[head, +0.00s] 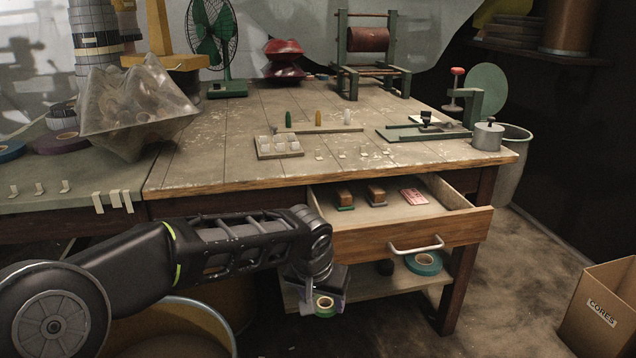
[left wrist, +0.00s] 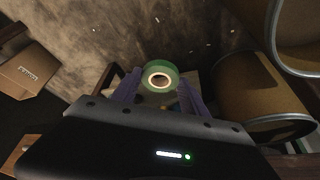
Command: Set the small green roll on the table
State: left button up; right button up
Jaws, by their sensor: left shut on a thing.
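The small green roll (head: 325,306) has a pale core and sits between the fingers of my left gripper (head: 323,300), in front of the table and below its top. It also shows in the left wrist view (left wrist: 160,76), held between the purple fingertips of that gripper (left wrist: 158,88). The wooden table (head: 240,165) has wide bare patches on its worn top. My right gripper is in neither view.
A drawer (head: 420,236) stands open at the table's front, with two small blocks and a pink card inside. A teal roll (head: 423,263) lies on the shelf below. A small rack of white pieces (head: 279,147), a green fan (head: 212,45) and a crank device (head: 470,105) stand on the table. A carton (head: 603,310) is at right.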

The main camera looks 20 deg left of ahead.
aim_at(355, 142)
jog(key=i+l, duration=0.15)
jog(key=l, duration=0.2)
jog(key=i+l, duration=0.1)
jog(key=l, duration=0.25)
jog(key=i+l+z, duration=0.1)
jog(key=l, duration=0.25)
jog(key=i+l, duration=0.15)
jog(key=l, duration=0.2)
